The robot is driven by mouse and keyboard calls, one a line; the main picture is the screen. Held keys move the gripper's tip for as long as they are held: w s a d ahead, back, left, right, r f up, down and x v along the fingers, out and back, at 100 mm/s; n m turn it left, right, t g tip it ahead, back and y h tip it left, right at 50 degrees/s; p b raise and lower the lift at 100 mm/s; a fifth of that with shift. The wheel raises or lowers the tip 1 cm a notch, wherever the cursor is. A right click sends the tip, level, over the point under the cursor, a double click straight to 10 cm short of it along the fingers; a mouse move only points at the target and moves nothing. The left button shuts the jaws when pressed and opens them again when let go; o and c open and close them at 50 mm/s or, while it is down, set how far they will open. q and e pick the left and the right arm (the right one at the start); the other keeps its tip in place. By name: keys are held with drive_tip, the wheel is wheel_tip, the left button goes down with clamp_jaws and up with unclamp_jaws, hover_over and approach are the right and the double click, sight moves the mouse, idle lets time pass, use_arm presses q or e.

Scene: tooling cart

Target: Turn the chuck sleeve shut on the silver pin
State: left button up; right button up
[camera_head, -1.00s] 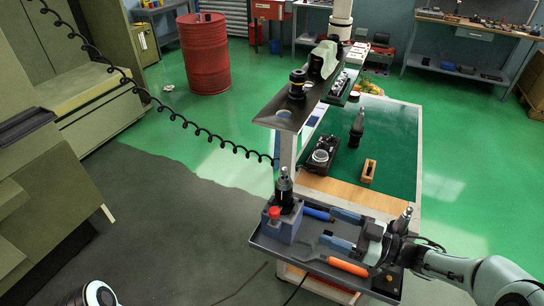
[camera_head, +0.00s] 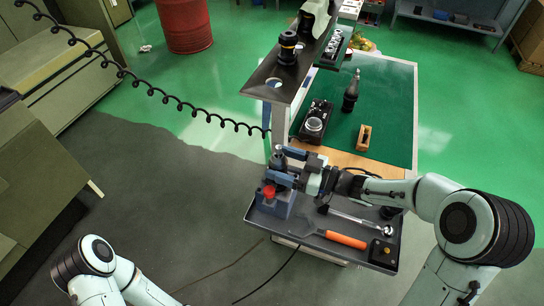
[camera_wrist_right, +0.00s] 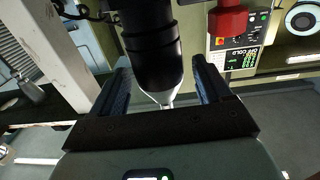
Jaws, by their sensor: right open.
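The chuck shows in the head view as a dark upright shape with a small silver tip (camera_head: 278,150) on a blue block (camera_head: 273,206) with a red knob (camera_head: 268,190). In the right wrist view, the black chuck sleeve (camera_wrist_right: 145,35) narrows to a silver nose and thin silver pin (camera_wrist_right: 166,103). My right gripper (camera_head: 279,164) reaches in from the right at the chuck. Its two blue-padded fingers stand on either side of the sleeve, open, with gaps visible. My left gripper is out of view; only part of that arm shows at lower left.
The grey tray (camera_head: 318,240) holds an orange-handled tool (camera_head: 346,239) and a silver wrench (camera_head: 350,217). A shelf (camera_head: 268,82) with a dark holder (camera_head: 287,47) stands above and behind. On the green mat are a wooden block (camera_head: 364,138) and another dark tool holder (camera_head: 351,94).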

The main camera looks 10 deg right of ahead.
sight(273, 161)
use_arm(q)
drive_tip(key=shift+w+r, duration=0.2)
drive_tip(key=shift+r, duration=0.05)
use_arm(e)
drive_tip(key=shift+x, duration=1.5)
drive_tip(key=shift+c, duration=0.3)
